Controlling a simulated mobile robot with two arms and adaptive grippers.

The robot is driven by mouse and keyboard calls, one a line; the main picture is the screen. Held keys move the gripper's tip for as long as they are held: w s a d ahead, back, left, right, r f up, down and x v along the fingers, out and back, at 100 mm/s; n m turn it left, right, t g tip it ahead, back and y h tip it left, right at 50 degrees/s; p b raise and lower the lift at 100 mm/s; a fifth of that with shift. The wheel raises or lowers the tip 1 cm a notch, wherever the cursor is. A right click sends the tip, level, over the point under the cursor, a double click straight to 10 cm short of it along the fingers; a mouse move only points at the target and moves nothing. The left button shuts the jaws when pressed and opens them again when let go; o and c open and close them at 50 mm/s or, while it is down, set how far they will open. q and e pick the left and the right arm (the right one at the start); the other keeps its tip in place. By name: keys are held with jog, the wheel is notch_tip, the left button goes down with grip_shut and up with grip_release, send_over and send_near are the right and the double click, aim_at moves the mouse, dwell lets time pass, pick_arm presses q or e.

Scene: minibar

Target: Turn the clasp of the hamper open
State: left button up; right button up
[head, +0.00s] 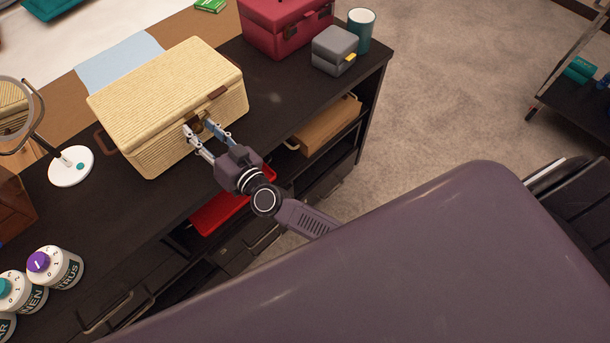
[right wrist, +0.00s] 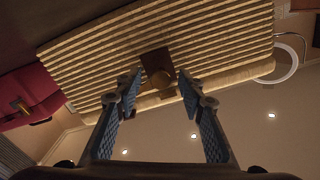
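The hamper (head: 165,90) is a pale woven, ribbed box with its lid down, standing on the dark counter. Its clasp (right wrist: 157,62) is a brown square plate with a small knob, on the ribbed front in the right wrist view. My right gripper (head: 199,128) is at the front face of the hamper, fingers spread apart. In the right wrist view the fingertips (right wrist: 160,85) lie on either side of the clasp, with a gap visible between them and the knob. In the head view the fingers partly hide the clasp. My left gripper is not in view.
A round mirror on a white base (head: 71,166) stands left of the hamper. A red case (head: 285,25), a grey box (head: 334,48) and a teal cup (head: 361,30) stand at the right end of the counter (head: 270,95). Dial-topped canisters (head: 55,268) stand lower left.

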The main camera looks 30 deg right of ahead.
jog(key=shift+r+n, duration=0.1)
jog(key=shift+n, duration=0.4)
jog(key=v, duration=0.8)
jog(key=shift+s, duration=0.1)
jog(key=s+a+n+g+y, duration=0.4)
jog(key=s+n+g, duration=0.15)
jog(key=s, duration=0.25)
jog(key=s+d+f+m+g+h, duration=0.1)
jog(key=s+d+f+g+h, duration=0.2)
jog(key=s+d+f, duration=0.3)
jog(key=s+d+f+m+g+h, duration=0.1)
jog(key=s+d+f+g+h, duration=0.3)
jog(key=d+f, duration=0.5)
jog(key=shift+s+d+f+b, duration=0.3)
jog(key=shift+s, duration=0.6)
